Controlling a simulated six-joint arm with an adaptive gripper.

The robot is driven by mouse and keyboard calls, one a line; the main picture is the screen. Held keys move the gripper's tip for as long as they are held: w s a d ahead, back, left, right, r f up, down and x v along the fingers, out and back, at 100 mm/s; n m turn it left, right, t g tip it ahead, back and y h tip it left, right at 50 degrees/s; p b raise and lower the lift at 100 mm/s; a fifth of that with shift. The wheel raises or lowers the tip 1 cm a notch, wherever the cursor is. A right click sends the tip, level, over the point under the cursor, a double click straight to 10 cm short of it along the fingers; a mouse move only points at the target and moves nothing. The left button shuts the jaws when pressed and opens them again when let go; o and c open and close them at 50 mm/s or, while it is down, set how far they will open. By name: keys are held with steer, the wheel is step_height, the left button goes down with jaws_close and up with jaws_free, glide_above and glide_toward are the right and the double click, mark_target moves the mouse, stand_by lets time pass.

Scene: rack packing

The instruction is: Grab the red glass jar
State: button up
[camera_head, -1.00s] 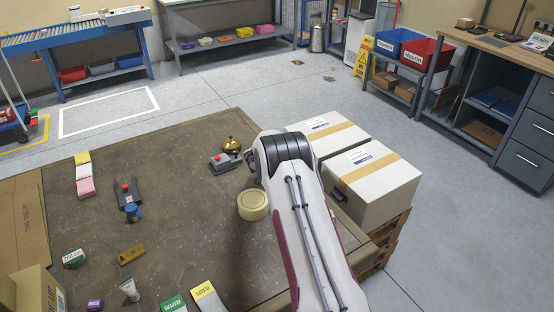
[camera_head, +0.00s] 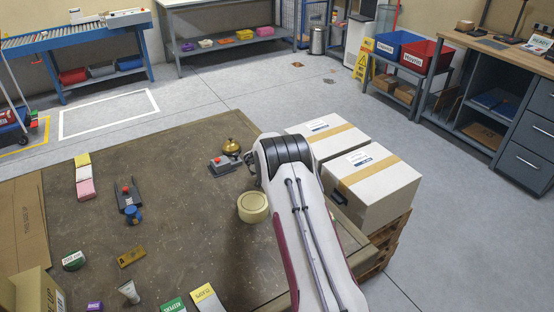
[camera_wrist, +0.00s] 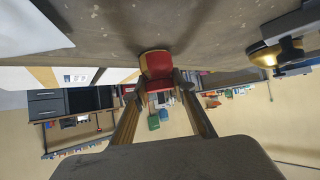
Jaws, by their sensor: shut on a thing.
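The red glass jar (camera_wrist: 158,67) shows in the wrist view, red with a yellowish band or lid on one side. My gripper (camera_wrist: 158,84) is shut on it, with one finger at each side of the jar. The wrist view is upside down, and the jar appears close to the tabletop; I cannot tell whether it touches it. In the head view my arm hides the jar and the fingers.
A brass bell (camera_head: 231,146) and a grey switch box with a red button (camera_head: 222,163) are near my arm on the table (camera_head: 185,225). A cream round thing (camera_head: 253,207) is close by. Cartons (camera_head: 375,185) stand at the right. The table's middle is mostly clear.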

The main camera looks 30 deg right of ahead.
steer(key=shift+r, duration=0.15)
steer(key=shift+r, duration=4.85)
steer(key=shift+a+r, duration=0.1)
